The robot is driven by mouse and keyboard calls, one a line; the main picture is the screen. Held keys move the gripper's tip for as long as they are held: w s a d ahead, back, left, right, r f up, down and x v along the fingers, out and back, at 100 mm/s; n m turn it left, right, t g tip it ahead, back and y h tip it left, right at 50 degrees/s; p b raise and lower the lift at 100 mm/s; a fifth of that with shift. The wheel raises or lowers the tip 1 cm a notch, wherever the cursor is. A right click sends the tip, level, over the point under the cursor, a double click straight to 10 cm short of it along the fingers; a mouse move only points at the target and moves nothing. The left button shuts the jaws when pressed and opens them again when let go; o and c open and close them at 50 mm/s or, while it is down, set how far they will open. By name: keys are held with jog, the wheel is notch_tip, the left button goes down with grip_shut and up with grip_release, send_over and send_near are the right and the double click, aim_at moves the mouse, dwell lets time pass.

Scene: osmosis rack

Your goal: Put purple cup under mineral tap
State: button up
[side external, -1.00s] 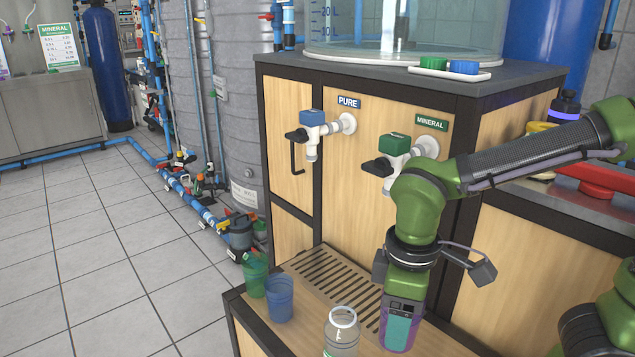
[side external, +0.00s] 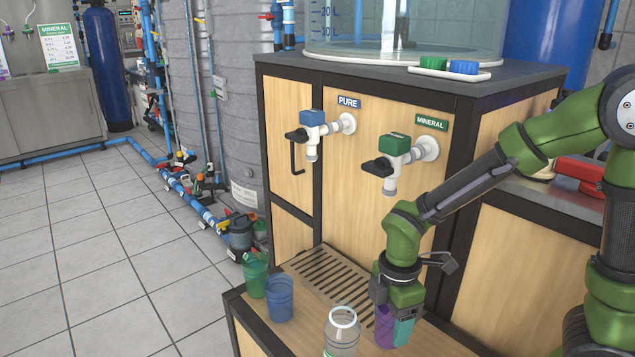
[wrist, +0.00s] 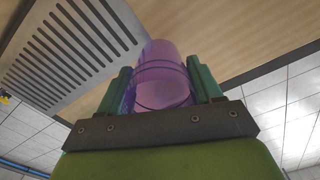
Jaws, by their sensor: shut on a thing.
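The purple cup (side external: 384,328) is translucent and upright at the right end of the wooden shelf, partly hidden by my gripper. My gripper (side external: 395,325) is shut on it. In the wrist view the purple cup (wrist: 160,75) sits between the two green fingers of my gripper (wrist: 162,88). I cannot tell whether its base touches the shelf. The mineral tap (side external: 394,160), with a green body and black handle, is on the panel above, beside the green MINERAL label (side external: 431,123). Its spout points down over the slotted drain grate (side external: 325,278).
A green cup (side external: 256,274) and a blue cup (side external: 280,298) stand at the shelf's left end. The pure tap (side external: 311,130) is left of the mineral tap. The grate is clear.

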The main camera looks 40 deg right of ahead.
aim_at(388, 335)
jog(key=shift+f, duration=2.25)
jog(key=shift+f, duration=0.15)
jog(key=o, duration=1)
